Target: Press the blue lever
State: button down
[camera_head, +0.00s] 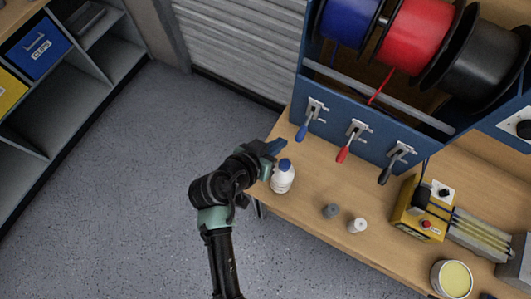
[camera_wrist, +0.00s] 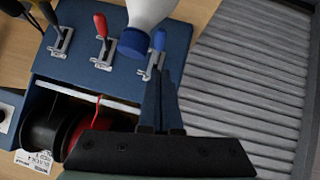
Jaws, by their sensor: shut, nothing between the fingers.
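The blue lever (camera_head: 302,131) hangs from a metal bracket at the left end of the blue panel's front, its handle pointing down. In the wrist view the blue lever (camera_wrist: 159,41) shows just past the fingertips, beside the bottle's blue cap. My gripper (camera_head: 278,146) is shut and empty, left of and a little below the blue lever in the head view. In the wrist view my gripper (camera_wrist: 161,75) points toward the lever's bracket. I see no clear contact with the lever.
A white bottle (camera_head: 283,180) with a blue cap stands close to my gripper. The red lever (camera_head: 342,154) and black lever (camera_head: 385,176) are to the right. Two small cylinders, one grey (camera_head: 331,211), one white (camera_head: 357,225), stand on the wooden bench (camera_head: 300,206). Wire spools (camera_head: 415,35) sit above.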

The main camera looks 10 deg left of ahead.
jog(key=s, duration=0.1)
jog(key=s+a+r, duration=0.1)
jog(key=s, duration=0.1)
jog(key=shift+s+a+r+b, duration=0.2)
jog(key=shift+s+a+b, duration=0.05)
jog(key=shift+a+b, duration=0.15)
jog(key=w+r+t+y, duration=0.1)
jog(key=w+r+t, duration=0.3)
jog(key=r, duration=0.7)
jog(key=w+r+t+y, duration=0.15)
jog(key=w+r, duration=0.35)
jog(key=r, duration=0.5)
jog(key=w+r+t+y, duration=0.1)
jog(key=w+r+t, duration=0.3)
jog(key=r, duration=0.7)
jog(key=s+d+r+n+t, duration=0.1)
jog(key=s+r+t, duration=0.1)
jog(key=r, duration=0.7)
jog(key=s+d+r+n+t+y+b, duration=0.1)
jog(key=s+r, duration=0.4)
jog(key=r, duration=0.5)
jog(key=s+d+r+t, duration=0.3)
jog(key=s+r+t, duration=0.1)
jog(key=r, duration=0.5)
jog(key=shift+s+r+n+t, duration=0.2)
jog(key=shift+r+n+t, duration=0.2)
jog(key=shift+t, duration=0.35)
